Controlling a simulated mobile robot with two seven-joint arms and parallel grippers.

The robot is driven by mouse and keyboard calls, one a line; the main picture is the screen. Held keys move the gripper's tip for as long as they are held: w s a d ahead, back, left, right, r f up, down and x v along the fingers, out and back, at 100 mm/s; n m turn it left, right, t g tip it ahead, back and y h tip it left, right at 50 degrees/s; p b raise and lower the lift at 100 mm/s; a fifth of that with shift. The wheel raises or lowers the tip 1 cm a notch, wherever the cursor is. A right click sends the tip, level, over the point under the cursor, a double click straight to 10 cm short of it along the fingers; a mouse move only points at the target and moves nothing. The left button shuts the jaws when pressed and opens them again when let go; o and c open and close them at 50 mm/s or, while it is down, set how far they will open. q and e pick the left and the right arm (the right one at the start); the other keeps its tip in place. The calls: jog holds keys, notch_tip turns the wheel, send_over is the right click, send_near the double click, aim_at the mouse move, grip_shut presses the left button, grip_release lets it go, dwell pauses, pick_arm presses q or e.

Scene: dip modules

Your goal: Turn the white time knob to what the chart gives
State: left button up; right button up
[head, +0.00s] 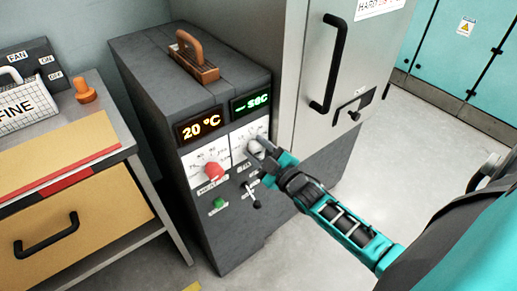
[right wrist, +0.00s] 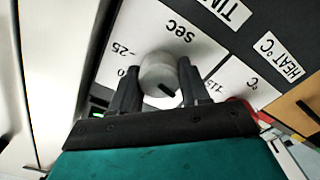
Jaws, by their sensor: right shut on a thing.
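The white time knob (head: 253,146) sits on the right-hand white dial plate of a dark grey control box. My right gripper (head: 258,150) is shut on it, and a finger partly covers it in the head view. In the right wrist view the round pale knob (right wrist: 158,70) stands between the two dark fingers (right wrist: 158,85), with a dark mark on its rim. The dial around it reads SEC, with 25 legible and other numbers partly hidden. The green display (head: 250,103) above shows dashes and "SEC". My left gripper is not in view.
A red heat knob (head: 214,170) is left of the white one, under an orange display (head: 200,128) reading 20 °C. A green button (head: 219,203) and a small lever (head: 253,195) sit below. A grey cabinet (head: 305,100) stands right behind; a yellow-drawer bench (head: 75,225) is left.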

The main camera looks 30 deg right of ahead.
jog(key=m, duration=0.1)
jog(key=m+p, duration=0.1)
jog(key=m, duration=0.1)
jog(key=shift+r+m, duration=0.2)
jog(key=shift+m, duration=0.1)
jog(key=shift+m+p, duration=0.6)
jog(key=shift+m, duration=1.3)
jog(key=o, duration=1)
jog(key=shift+f, duration=0.1)
jog(key=shift+s+d+p, duration=0.15)
jog(key=shift+s+d, duration=0.05)
jog(key=shift+s, duration=1.95)
jog(key=shift+s+d+p, duration=0.1)
jog(key=shift+s+d, duration=0.1)
jog(key=shift+s, duration=1.95)
jog(key=shift+s+d+p, duration=0.15)
jog(key=shift+s+d, duration=0.05)
jog(key=shift+s, duration=1.95)
